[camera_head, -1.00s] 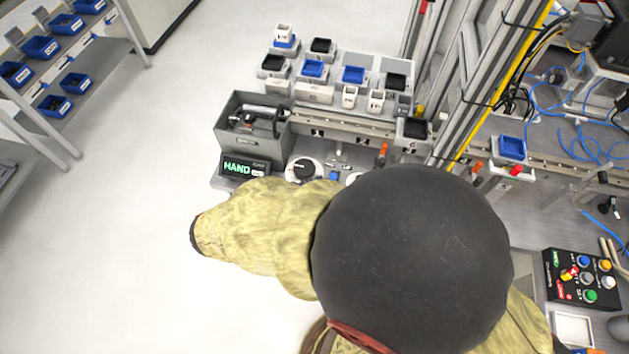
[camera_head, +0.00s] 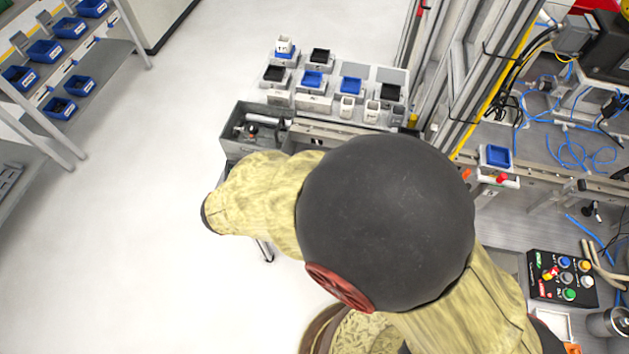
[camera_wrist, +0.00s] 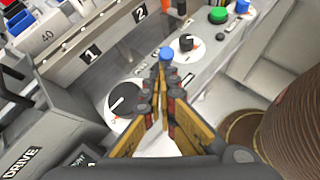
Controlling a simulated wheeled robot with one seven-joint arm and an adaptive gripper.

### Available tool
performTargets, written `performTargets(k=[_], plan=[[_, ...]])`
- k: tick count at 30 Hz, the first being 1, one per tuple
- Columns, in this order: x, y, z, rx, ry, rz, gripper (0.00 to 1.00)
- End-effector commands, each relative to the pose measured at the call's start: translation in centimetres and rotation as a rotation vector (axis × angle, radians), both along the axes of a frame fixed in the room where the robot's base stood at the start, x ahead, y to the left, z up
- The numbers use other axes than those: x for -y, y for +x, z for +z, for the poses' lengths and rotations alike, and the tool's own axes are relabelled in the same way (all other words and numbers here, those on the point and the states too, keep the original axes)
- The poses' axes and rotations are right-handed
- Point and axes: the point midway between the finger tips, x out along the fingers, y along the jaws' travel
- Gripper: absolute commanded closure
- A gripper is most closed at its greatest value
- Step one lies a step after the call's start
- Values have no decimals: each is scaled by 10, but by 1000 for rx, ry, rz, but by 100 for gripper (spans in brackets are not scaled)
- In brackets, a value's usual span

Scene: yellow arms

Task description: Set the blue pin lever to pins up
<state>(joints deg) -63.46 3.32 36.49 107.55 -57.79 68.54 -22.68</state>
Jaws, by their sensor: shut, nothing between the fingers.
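The blue knob (camera_wrist: 166,54) of the pin lever shows in the wrist view, on the light grey panel just beyond my fingertips. My gripper (camera_wrist: 161,74) is shut and empty, with its tips at or just short of the knob. I cannot tell whether they touch it. The lever's stem and its lower part are hidden by the fingers, so its position cannot be read. In the head view my yellow arm and its black joint cover the lever and my gripper.
A black dial (camera_wrist: 124,98) lies left of the fingers, a smaller dial (camera_wrist: 186,42) right of the knob. A green button (camera_wrist: 218,15) is farther along. A grey bin (camera_head: 250,128) and a rail numbered 1 and 2 (camera_wrist: 110,40) border the panel. Floor (camera_head: 170,220) at left is clear.

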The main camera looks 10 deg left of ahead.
Motion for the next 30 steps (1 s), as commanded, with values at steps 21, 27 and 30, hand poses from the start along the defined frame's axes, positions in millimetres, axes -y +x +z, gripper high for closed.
performTargets(k=[21,27,30], plan=[[3,31,21,-458,37,-5,100],[3,39,19,-512,40,-2,100],[4,44,18,-510,39,-1,100]])
